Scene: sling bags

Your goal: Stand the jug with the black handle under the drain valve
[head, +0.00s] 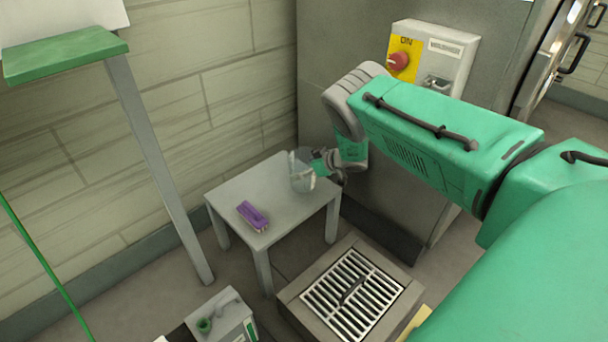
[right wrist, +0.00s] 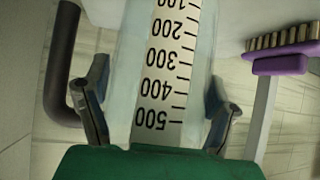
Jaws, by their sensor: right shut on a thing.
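The clear jug (head: 301,174) is at the back right of the small grey table; whether it rests on the top or hangs just above it I cannot tell. In the right wrist view the jug (right wrist: 200,60) fills the middle, its scale running to 500, with a dark curved handle (right wrist: 62,70) on the left. My right gripper (head: 318,166) reaches it from the right and is shut on the jug's body, with one finger on each side in the right wrist view (right wrist: 157,100). My left gripper is out of view. I cannot make out the drain valve for certain.
A purple brush (head: 253,216) lies on the grey table (head: 228,191). A floor grate (head: 353,294) is in front. A grey cabinet (head: 340,110) with a red switch (head: 398,61) stands behind. A grey box (head: 232,318) with a small green part is at the bottom.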

